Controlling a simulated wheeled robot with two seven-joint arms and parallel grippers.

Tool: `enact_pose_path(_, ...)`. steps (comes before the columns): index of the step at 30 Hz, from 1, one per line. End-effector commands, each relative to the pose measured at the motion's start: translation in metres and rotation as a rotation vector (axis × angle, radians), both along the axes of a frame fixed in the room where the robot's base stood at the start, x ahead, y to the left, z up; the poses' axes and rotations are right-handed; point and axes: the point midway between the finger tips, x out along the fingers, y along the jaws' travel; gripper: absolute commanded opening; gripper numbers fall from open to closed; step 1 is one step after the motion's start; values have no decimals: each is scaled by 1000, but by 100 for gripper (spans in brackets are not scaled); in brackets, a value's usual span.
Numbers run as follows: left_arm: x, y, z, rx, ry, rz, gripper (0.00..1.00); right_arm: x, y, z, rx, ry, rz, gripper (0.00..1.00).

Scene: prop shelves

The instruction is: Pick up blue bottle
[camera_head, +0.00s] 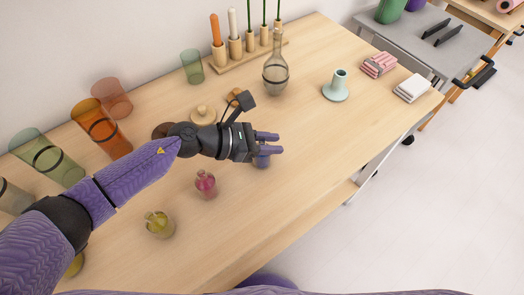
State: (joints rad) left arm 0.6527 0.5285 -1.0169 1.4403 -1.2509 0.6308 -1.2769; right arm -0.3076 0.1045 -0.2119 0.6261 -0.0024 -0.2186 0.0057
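The blue bottle (262,161) is small and dark blue. It stands on the wooden table, mostly hidden under the fingers of my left gripper (268,143). My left arm comes in from the left and the gripper points right, with its two fingers a little apart, right over or around the bottle's upper part. Whether the fingers touch or grip the bottle's neck cannot be seen. My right gripper is not in view.
A pink bottle (206,184) and a yellow-green bottle (159,224) stand nearer the front left. A clear flask (275,75), a mint candle holder (337,87) and a candle rack (225,66) stand behind. The table (330,150) is clear to the right.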

Motion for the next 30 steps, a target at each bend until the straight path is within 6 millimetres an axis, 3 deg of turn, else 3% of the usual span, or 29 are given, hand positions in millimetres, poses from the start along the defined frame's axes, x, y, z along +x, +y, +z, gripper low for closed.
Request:
enact_pose_path(1, 0, 0, 0, 0, 0, 0, 14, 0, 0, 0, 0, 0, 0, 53)
enact_pose_path(3, 0, 0, 0, 0, 0, 0, 0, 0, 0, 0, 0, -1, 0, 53)
enact_pose_path(17, -1, 1, -1, 4, 3, 0, 0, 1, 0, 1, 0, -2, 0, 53)
enact_pose_path(20, 0, 1, 17, 4, -1, -1, 0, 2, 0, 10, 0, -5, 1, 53)
enact_pose_path(27, 0, 1, 83, 2, -5, -1, 0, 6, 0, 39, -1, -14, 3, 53)
enact_pose_path(30, 0, 0, 96, 2, -2, -1, 0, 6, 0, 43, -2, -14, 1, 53)
